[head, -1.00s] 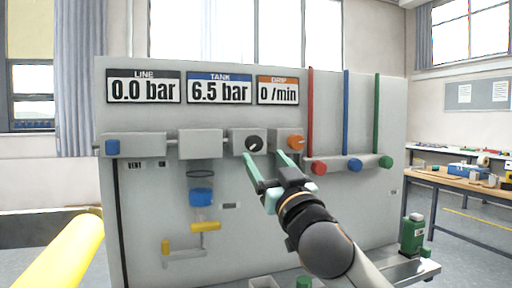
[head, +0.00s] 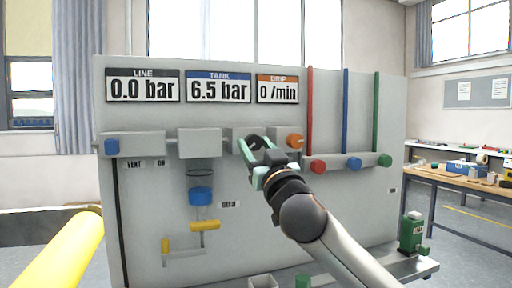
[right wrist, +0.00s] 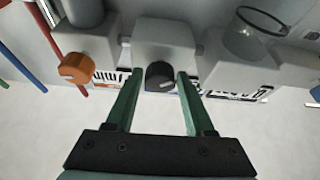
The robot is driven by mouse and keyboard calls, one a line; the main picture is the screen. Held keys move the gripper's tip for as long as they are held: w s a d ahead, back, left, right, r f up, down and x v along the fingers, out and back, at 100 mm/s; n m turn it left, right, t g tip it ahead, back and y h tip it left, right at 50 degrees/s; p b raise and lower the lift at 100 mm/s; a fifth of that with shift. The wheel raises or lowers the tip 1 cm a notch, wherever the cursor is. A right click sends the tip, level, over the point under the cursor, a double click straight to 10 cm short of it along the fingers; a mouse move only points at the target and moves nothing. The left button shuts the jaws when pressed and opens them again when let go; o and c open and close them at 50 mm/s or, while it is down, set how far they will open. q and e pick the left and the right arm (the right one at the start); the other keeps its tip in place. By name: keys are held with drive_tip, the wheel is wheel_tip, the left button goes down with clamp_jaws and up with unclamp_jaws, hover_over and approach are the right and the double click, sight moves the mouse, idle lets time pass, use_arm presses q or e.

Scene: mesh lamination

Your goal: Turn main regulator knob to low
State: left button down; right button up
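The black regulator knob (head: 255,141) sits on a grey block on the upright panel, below the displays. In the right wrist view the knob (right wrist: 160,76) shows a pale mark on its face. My right gripper (head: 258,149) is at the knob. In the right wrist view its two green fingers (right wrist: 154,75) are apart, one on either side of the knob, with a visible gap on each side. I cannot tell how deep the fingertips reach. The LINE display (head: 144,88) reads 0.0 bar and the TANK display (head: 219,88) reads 6.5 bar. My left gripper is not in view.
An orange knob (head: 295,141) is close to the right of the black one. Red (head: 318,167), blue (head: 355,164) and green (head: 385,160) knobs lie further right. A blue knob (head: 112,146) is at far left. A yellow bar (head: 60,252) fills the lower left.

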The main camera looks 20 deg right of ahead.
clamp_jaws()
idle(0.3)
